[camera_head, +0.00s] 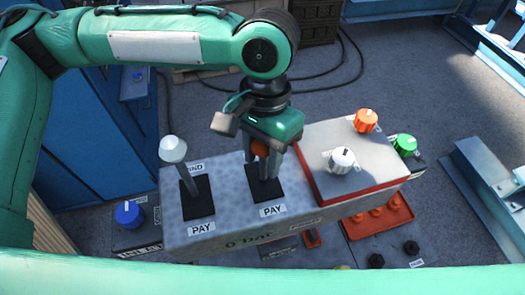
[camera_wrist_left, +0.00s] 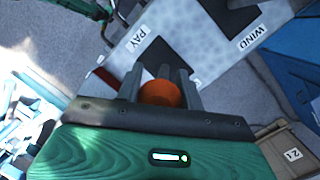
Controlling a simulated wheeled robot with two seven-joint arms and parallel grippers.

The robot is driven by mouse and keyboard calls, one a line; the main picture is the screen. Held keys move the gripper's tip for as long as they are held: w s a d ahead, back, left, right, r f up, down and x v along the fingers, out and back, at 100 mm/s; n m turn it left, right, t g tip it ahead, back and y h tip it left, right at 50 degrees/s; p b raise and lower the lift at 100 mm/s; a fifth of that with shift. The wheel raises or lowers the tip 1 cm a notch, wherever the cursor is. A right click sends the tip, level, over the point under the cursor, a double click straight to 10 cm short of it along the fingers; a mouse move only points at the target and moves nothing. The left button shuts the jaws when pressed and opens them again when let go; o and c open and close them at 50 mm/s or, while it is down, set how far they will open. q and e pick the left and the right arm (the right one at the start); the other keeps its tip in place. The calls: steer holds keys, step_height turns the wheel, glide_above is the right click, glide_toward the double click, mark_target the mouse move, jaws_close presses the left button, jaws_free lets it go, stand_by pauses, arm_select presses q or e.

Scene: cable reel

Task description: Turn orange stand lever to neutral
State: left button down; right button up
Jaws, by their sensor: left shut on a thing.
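The orange stand lever's ball knob (camera_head: 259,148) stands above a black slot plate (camera_head: 266,191) on the grey control box (camera_head: 230,218). A PAY label (camera_head: 272,210) lies at the plate's near edge. My left gripper (camera_head: 262,166) has come down over the lever from above and is shut on its knob. In the left wrist view the orange knob (camera_wrist_left: 160,93) sits between the two grey fingers. The fingers hide much of the lever's shaft, so its exact tilt is hard to tell. My right gripper is not in view.
A white-knobbed lever (camera_head: 173,150) stands close by on the left, between WIND and PAY labels. On the right, a raised panel (camera_head: 320,142) carries a white dial (camera_head: 341,160) and an orange dial (camera_head: 366,120). A green knob (camera_head: 404,144) and blue knob (camera_head: 129,214) flank the box.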

arm_select(q)
steer(key=shift+a, duration=0.1)
steer(key=c, duration=0.9)
jaws_free()
steer(key=shift+a, duration=0.1)
steer(key=shift+c, duration=0.2)
steer(key=shift+o, duration=0.2)
steer(key=shift+a, duration=0.35)
steer(key=shift+w+d+r, duration=0.1)
steer(key=shift+d, duration=0.1)
steer(key=shift+w+d+r, duration=0.1)
steer(key=shift+d+r, duration=0.05)
steer(key=shift+r, duration=0.1)
steer(key=a+b+v, duration=0.1)
steer(key=b+v, duration=0.2)
steer(key=v, duration=1)
steer(key=shift+s+a, duration=0.3)
steer(key=shift+d, duration=0.1)
